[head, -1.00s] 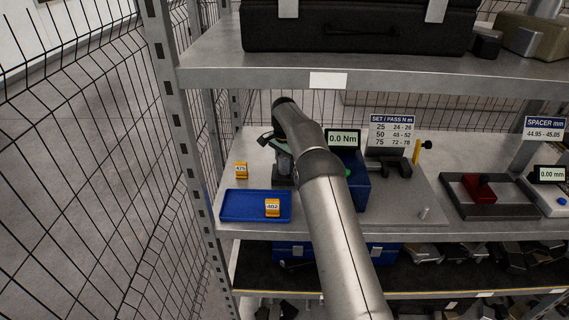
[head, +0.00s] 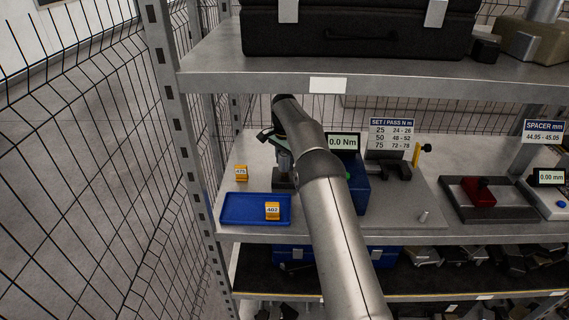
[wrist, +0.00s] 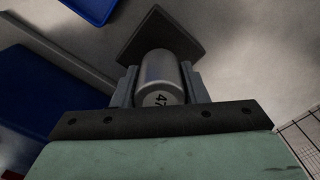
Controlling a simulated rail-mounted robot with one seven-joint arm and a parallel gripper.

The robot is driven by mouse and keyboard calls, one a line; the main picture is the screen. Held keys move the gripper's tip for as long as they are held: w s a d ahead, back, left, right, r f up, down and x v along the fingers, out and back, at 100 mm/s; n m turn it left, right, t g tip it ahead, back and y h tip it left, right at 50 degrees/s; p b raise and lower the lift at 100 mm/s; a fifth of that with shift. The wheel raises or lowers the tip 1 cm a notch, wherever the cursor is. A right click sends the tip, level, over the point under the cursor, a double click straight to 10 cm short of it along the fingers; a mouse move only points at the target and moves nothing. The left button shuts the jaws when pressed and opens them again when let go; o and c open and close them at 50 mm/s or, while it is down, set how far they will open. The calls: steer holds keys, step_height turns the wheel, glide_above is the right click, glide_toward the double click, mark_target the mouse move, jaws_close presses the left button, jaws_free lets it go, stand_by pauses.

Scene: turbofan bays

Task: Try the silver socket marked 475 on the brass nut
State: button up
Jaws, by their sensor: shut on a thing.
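My gripper (wrist: 160,88) is shut on a silver socket (wrist: 158,68) in the wrist view. The digits "47" show on its near end face; the rest of the mark is cut off. Beyond the socket is a dark square plate (wrist: 138,38). I cannot tell whether the socket touches anything there. The brass nut cannot be made out and may be hidden behind the socket. My arm partly covers this area.
An orange tag marked 475 (head: 241,173) stands on the shelf behind a blue tray (head: 230,216). An orange tag marked 402 (head: 272,210) is in the tray. A blue box (head: 360,190) stands right of my arm. The upper shelf (head: 215,68) overhangs; wire mesh (head: 90,180) bounds the left.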

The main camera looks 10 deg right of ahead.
steer(key=shift+r, duration=1.75)
